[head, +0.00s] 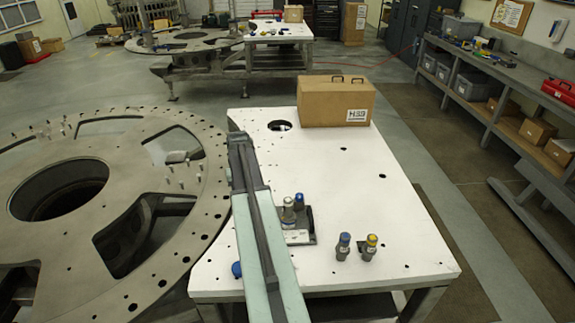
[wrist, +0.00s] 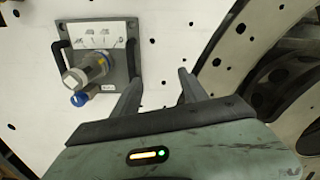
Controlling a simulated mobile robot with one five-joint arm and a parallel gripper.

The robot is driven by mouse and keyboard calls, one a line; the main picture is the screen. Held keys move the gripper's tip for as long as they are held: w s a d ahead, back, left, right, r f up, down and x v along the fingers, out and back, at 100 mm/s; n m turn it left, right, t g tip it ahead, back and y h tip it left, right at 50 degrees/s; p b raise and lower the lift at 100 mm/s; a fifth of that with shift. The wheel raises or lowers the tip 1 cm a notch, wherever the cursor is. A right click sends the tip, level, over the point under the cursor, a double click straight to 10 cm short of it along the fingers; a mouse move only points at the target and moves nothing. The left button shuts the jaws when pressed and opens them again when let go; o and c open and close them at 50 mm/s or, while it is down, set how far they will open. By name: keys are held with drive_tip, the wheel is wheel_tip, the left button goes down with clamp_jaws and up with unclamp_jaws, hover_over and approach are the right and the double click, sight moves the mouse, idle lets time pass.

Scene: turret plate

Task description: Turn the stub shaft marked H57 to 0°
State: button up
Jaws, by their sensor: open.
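A small grey plate (wrist: 117,73) with dark handles lies on the white table, at upper left in the wrist view. A pale-topped stub shaft (wrist: 74,80) stands on it, with a blue-ended part (wrist: 80,99) beside it. In the head view the plate (head: 299,238) bears a pale-topped shaft (head: 288,208) and a blue-topped one (head: 299,201). No H57 mark is legible, so I cannot tell which shaft it is. My gripper (wrist: 158,77) is open and empty, over bare table beside the plate. Its fingers are apart from the shafts.
Two loose stub shafts, one blue-topped (head: 343,246) and one yellow-topped (head: 368,247), stand on the white table (head: 400,205). A cardboard box (head: 336,103) stands at its back. A large turret ring (head: 45,255) lies left. A blue piece (head: 236,269) is at the table's left edge.

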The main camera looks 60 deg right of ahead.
sight(288, 200)
drive_tip(key=s+d+r+m+p, duration=0.1)
drive_tip(key=s+d, duration=0.2)
drive_tip(key=s, duration=0.1)
drive_tip(key=s+d+r+p, duration=0.1)
drive_tip(key=s+d+r, duration=0.1)
drive_tip(key=s+d, duration=0.2)
drive_tip(key=s+d+r+m+p, duration=0.1)
drive_tip(key=s+d+r, duration=0.1)
drive_tip(key=s+d, duration=0.1)
drive_tip(key=shift+s+d+r+m, duration=0.15)
drive_tip(key=shift+s+d+m, duration=0.15)
drive_tip(key=shift+s, duration=0.4)
wheel_tip(288, 200, down, 9)
drive_tip(key=b, duration=0.9)
drive_tip(key=c, duration=1.1)
drive_tip(key=shift+o, duration=0.2)
